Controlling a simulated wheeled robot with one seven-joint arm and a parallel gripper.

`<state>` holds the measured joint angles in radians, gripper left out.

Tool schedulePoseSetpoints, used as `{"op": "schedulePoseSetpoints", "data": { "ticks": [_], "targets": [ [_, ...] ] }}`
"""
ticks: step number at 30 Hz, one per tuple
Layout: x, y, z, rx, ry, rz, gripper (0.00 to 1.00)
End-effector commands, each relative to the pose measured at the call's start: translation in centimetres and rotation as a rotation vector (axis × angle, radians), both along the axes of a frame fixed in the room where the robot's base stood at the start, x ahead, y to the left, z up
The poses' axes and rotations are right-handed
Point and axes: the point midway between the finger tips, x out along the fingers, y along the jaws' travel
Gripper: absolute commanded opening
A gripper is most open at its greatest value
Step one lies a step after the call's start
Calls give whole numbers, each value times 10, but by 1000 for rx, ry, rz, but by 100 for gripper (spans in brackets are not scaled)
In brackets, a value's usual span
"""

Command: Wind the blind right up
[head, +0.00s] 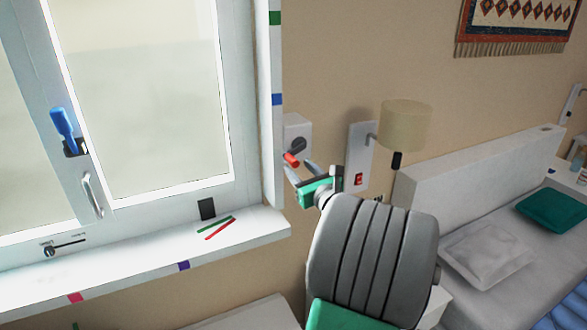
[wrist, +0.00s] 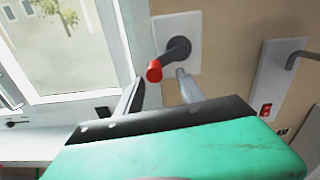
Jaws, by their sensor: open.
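The winder is a white wall plate (head: 298,128) with a dark hub and crank (wrist: 178,48) ending in a red knob (head: 291,160), just right of the window. My gripper (head: 299,171) is open in front of it. In the wrist view the red knob (wrist: 154,71) shows between the two finger lines of my gripper (wrist: 160,80), near the tips; I cannot tell whether either finger touches it. The window pane (head: 150,100) looks pale in the head view. I cannot make out a blind or its lower edge, and the window's top is out of view.
A white lamp plate (head: 359,158) with a red switch and beige shade (head: 405,125) is close right of my gripper. The window sill (head: 150,258) juts out at the lower left. A blue-handled thing (head: 62,125) is on the window frame. A bed (head: 470,190) stands at the right.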

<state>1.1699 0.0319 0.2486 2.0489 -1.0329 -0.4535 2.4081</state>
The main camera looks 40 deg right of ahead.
Motion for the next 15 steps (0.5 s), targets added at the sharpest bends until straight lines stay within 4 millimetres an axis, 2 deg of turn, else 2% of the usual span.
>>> {"op": "schedulePoseSetpoints", "data": {
  "ticks": [3, 6, 9, 15],
  "targets": [
    [-25, 6, -2, -2, -1, -6, 45],
    [-39, 10, -1, -1, -1, -5, 45],
    [-46, 13, 0, -2, -2, -4, 45],
    [-46, 14, 1, -2, -2, -1, 45]
  ]
}}
